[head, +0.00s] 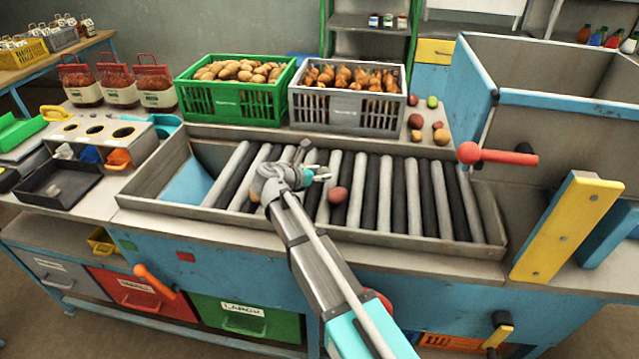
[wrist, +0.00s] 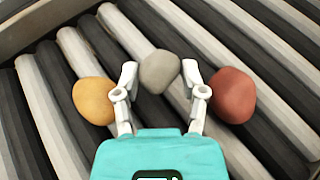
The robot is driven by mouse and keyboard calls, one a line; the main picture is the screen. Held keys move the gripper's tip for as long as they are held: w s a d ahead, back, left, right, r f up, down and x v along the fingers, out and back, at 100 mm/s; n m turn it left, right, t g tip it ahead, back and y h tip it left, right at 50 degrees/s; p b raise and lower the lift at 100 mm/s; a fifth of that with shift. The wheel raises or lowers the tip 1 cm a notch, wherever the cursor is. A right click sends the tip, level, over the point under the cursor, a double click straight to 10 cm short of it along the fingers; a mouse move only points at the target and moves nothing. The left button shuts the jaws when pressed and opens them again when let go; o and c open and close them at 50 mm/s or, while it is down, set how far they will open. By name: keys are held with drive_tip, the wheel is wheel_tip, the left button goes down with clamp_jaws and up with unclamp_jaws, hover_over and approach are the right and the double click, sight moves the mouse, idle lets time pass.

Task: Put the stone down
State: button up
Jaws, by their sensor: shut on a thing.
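The stone (wrist: 160,72) is grey and rounded. In the wrist view it sits between the two fingertips of my gripper (wrist: 160,78), which is shut on it. My gripper (head: 304,172) is over the roller bed (head: 400,195) in the head view, where I cannot clearly make out the stone. I cannot tell whether the stone touches the rollers. A yellow potato-like lump (wrist: 93,100) lies on the rollers left of my gripper, and a reddish one (wrist: 233,95) lies to its right. The reddish lump also shows in the head view (head: 338,195).
A green crate (head: 225,104) of potatoes and a grey crate (head: 345,112) of orange-brown roots stand behind the bed. A black tray (head: 58,190) is at left. A red-knobbed lever (head: 498,155) juts out at right. The right half of the rollers is clear.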

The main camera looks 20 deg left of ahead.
sight(318, 188)
drive_tip(key=shift+w+a+f+b, duration=0.1)
drive_tip(key=shift+w+f+b, duration=0.05)
drive_tip(key=shift+f+b, duration=1.45)
drive_tip(key=shift+f, duration=0.25)
drive_tip(key=o, duration=0.9)
drive_tip(key=shift+r, duration=0.15)
drive_tip(key=shift+s+a+r+p, duration=0.1)
drive_tip(key=shift+s+r+p, duration=0.1)
drive_tip(key=shift+p, duration=0.1)
drive_tip(key=p+v, duration=0.4)
drive_tip(key=v, duration=0.7)
drive_tip(key=shift+s+a, duration=0.15)
drive_tip(key=shift+s, duration=0.1)
